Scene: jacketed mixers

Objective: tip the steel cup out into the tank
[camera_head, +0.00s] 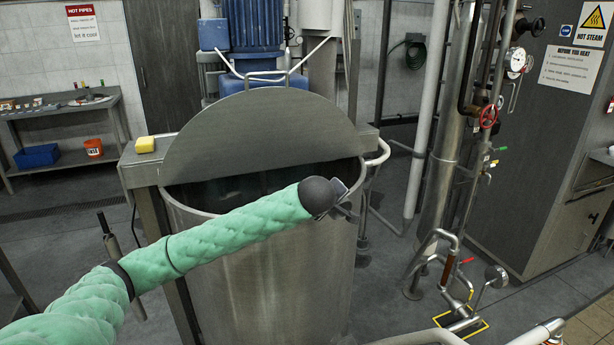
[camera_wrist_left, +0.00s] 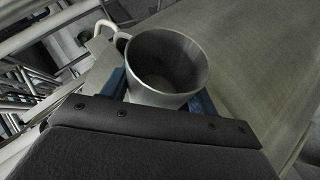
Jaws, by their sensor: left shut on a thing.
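The steel cup (camera_wrist_left: 168,62) shows in the left wrist view, a plain grey cup with its round mouth facing the camera. I see its inner wall and no clear contents. The blue fingers of my left gripper (camera_wrist_left: 160,98) are shut on it, one on each side. In the head view my left gripper (camera_head: 345,198) is over the front right rim of the steel tank (camera_head: 285,270), and the cup is hidden behind my wrist. The tank's front half is open below a raised half-round lid (camera_head: 255,130); its inside is dark. My right gripper is not in view.
A blue motor (camera_head: 255,40) stands behind the tank. A white curved pipe (camera_head: 380,153) is close to its right rim. Steel pipes with a red valve wheel (camera_head: 489,116) stand farther right.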

